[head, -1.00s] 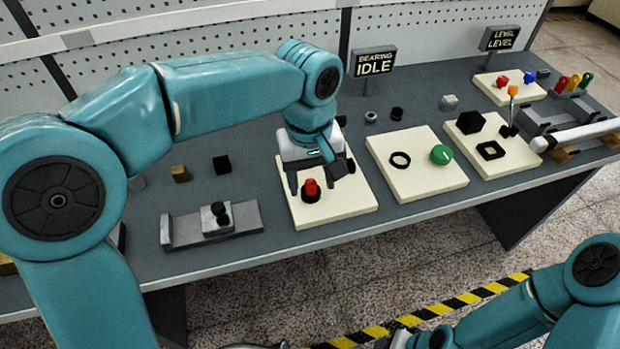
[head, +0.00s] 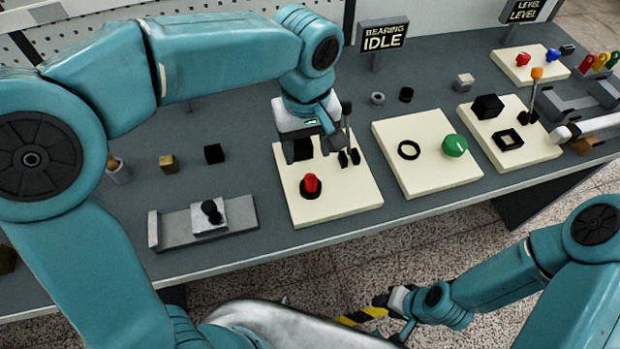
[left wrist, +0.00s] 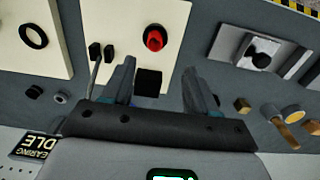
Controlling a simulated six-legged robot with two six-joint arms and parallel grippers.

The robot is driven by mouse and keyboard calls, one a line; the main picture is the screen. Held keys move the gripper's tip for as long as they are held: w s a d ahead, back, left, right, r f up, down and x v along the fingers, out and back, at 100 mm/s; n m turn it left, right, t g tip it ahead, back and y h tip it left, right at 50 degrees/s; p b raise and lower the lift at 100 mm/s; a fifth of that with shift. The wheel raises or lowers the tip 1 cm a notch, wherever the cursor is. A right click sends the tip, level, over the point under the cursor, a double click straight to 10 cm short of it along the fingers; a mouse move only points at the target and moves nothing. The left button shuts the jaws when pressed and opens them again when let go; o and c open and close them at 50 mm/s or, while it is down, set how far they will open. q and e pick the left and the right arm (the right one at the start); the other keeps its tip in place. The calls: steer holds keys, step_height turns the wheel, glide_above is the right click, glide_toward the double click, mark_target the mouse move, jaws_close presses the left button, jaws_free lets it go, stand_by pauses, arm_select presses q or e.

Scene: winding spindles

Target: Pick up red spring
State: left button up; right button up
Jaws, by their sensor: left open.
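The red piece, which I take as the red spring (head: 312,183), stands on a round black base at the front left of a cream board (head: 350,200). In the left wrist view the red piece (left wrist: 154,38) shows beyond the fingertips, between their lines. A small black block (left wrist: 148,82) lies nearer, between the fingers. My left gripper (head: 312,150) is open and empty, above the back of the board, behind the red piece and apart from it. My right gripper (head: 400,303) is low in front of the table; its jaws are too small to read.
Two small black posts and a thin lever (head: 347,125) stand right beside my left gripper. A grey slide fixture (head: 180,228) lies left of the board. A second cream board (head: 430,175) with a black ring and green knob is to the right.

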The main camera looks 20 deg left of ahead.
arm_select(q)
glide_above(311, 176)
steer(key=f, duration=0.5)
steer(key=shift+s+f, duration=0.15)
steer(key=shift+s, duration=0.25)
steer(key=shift+s+a+f, duration=0.1)
steer(key=shift+s+f, duration=0.05)
steer(key=shift+f, duration=0.3)
steer(key=f, duration=0.2)
steer(key=w+f, duration=0.1)
steer(key=f, duration=0.1)
steer(key=shift+f, duration=0.5)
steer(key=c, duration=1)
jaws_close()
steer(key=shift+r, duration=0.1)
